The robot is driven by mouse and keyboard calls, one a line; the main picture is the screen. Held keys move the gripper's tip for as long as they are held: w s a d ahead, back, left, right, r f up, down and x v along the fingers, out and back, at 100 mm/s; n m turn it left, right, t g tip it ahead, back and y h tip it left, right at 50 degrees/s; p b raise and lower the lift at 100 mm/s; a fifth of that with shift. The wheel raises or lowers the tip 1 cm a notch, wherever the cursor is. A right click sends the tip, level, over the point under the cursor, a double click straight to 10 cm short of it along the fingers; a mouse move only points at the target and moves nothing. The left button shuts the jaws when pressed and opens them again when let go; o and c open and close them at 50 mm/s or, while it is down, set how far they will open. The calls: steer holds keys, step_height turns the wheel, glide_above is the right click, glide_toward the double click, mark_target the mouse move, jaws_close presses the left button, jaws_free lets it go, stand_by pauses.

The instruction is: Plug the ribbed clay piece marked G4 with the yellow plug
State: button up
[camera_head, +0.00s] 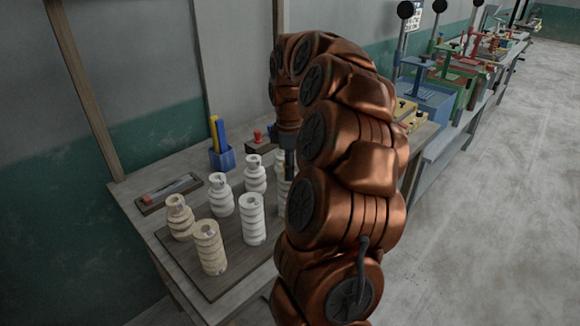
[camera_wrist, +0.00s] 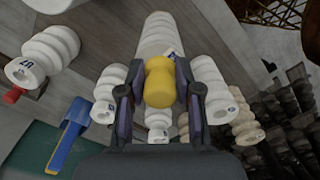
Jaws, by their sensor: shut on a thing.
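The yellow plug (camera_wrist: 158,85) is between the two fingers of my gripper (camera_wrist: 160,76), which is shut on it. A white ribbed clay piece (camera_wrist: 160,37) with a small label lies straight beyond the plug in the wrist view. I cannot tell whether the plug touches it. Other ribbed pieces stand to the left (camera_wrist: 48,52) and right (camera_wrist: 206,76) of it. I cannot surely read G4 on any of them. In the head view, my arm hides most of my gripper and the plug; a white ribbed piece (camera_head: 252,219) stands left of the arm.
Cream ribbed pieces (camera_head: 209,248) stand with the white ones on a dark board (camera_head: 200,284) on the table. A blue holder (camera_head: 222,159), a red-topped stamp (camera_head: 258,136) and a small tray (camera_head: 168,194) lie behind. Machines (camera_head: 428,103) line the back right.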

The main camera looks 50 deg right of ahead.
steer(key=shift+f, duration=0.15)
steer(key=o, duration=1.2)
steer(key=shift+c, duration=0.2)
steer(key=shift+r, duration=6.05)
